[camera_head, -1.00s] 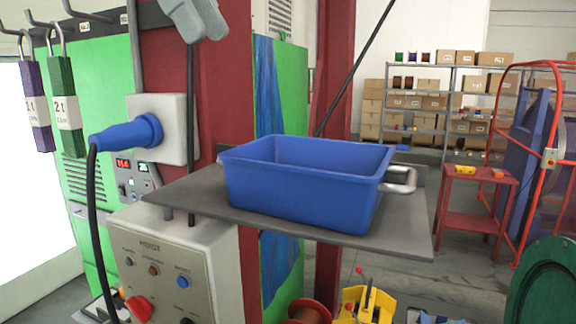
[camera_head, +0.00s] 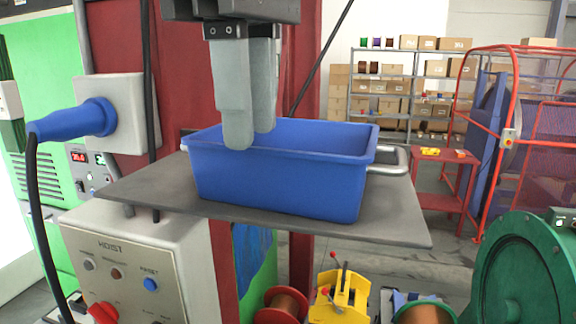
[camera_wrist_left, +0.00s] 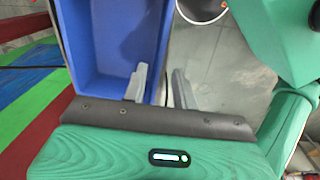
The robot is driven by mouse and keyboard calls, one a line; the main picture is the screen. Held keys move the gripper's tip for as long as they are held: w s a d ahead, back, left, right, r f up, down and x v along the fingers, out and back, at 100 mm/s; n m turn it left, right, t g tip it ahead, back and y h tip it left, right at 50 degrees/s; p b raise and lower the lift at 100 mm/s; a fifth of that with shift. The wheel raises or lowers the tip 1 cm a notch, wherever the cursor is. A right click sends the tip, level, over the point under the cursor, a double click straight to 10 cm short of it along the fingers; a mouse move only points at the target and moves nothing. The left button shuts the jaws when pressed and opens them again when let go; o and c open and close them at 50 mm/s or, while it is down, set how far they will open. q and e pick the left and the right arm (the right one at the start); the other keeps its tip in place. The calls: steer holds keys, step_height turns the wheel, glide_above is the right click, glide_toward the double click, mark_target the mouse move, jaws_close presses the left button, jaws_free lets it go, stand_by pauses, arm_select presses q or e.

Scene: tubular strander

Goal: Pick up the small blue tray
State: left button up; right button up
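The small blue tray (camera_head: 275,183) is an open, empty-looking rectangular bin standing upright on a grey shelf plate (camera_head: 145,188). My left gripper (camera_head: 250,142) comes down from above with its grey fingers pointing down at the tray's near wall. One finger is in front of that wall and the other is behind it, inside the tray. In the left wrist view the tray (camera_wrist_left: 115,38) shows its wall between the two fingers (camera_wrist_left: 160,85), which stand apart with small gaps beside the wall. My right gripper is not in view.
A metal handle (camera_head: 390,160) is at the plate's right side. A hoist control box (camera_head: 140,262) is below the plate, and a blue plug (camera_head: 75,120) with a black cable is at left. Red posts stand behind the tray. Spools and a yellow device (camera_head: 340,297) are below.

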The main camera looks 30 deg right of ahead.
mark_target(263, 195)
arm_select(q)
steer(key=shift+s+f, duration=0.1)
steer(key=shift+f, duration=0.2)
steer(key=f+p, duration=0.1)
steer(key=f, duration=0.1)
steer(key=d+f+p, duration=0.1)
steer(key=f, duration=0.1)
steer(key=shift+w+f+p, duration=0.1)
steer(key=shift+w+p, duration=0.1)
steer(key=shift+p, duration=0.1)
steer(key=shift+f, duration=0.25)
steer(key=shift+s+f, duration=0.1)
steer(key=shift+c, duration=0.2)
jaws_close()
